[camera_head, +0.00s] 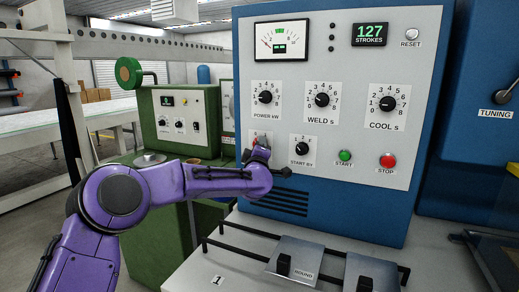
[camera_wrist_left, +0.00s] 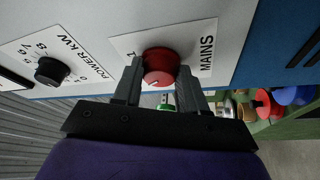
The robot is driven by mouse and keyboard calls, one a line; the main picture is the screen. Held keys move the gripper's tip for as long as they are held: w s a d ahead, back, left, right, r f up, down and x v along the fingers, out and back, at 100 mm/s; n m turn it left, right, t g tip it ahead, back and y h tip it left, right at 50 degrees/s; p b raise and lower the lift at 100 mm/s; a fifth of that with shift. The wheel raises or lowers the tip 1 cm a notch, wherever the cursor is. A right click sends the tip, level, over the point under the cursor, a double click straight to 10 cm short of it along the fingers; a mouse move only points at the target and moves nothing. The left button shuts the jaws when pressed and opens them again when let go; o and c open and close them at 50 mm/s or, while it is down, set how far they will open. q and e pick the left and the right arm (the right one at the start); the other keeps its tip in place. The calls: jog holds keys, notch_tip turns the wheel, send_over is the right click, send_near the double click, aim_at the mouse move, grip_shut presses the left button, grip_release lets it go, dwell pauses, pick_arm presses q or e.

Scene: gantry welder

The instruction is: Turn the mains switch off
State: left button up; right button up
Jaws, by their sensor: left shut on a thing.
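The mains switch is a round red knob (camera_wrist_left: 160,62) on a white plate marked MAINS (camera_wrist_left: 207,50), and a label digit beside it is partly hidden. My left gripper (camera_wrist_left: 158,78) is shut on the red knob, with one dark finger on each side of it. In the head view my purple left arm reaches to the lower left of the panel (camera_head: 340,60), and my left gripper (camera_head: 262,148) covers most of the mains plate. The knob's pointer position cannot be read clearly. My right gripper is in neither view.
Above the gripper is the POWER kW knob (camera_head: 265,97). To the right are the START BY knob (camera_head: 302,149), green START button (camera_head: 345,156) and red STOP button (camera_head: 387,161). A black rail (camera_head: 330,250) with labelled plates lies below. A green machine (camera_head: 178,120) stands at left.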

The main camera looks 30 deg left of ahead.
pick_arm(q)
jog(key=o, duration=1.1)
jog(key=shift+s+a, duration=0.1)
jog(key=shift+a, duration=0.05)
jog(key=shift+c, duration=0.2)
jog(key=b+v, duration=0.4)
jog(key=v, duration=0.6)
jog(key=shift+s, duration=0.25)
jog(key=shift+f, duration=0.1)
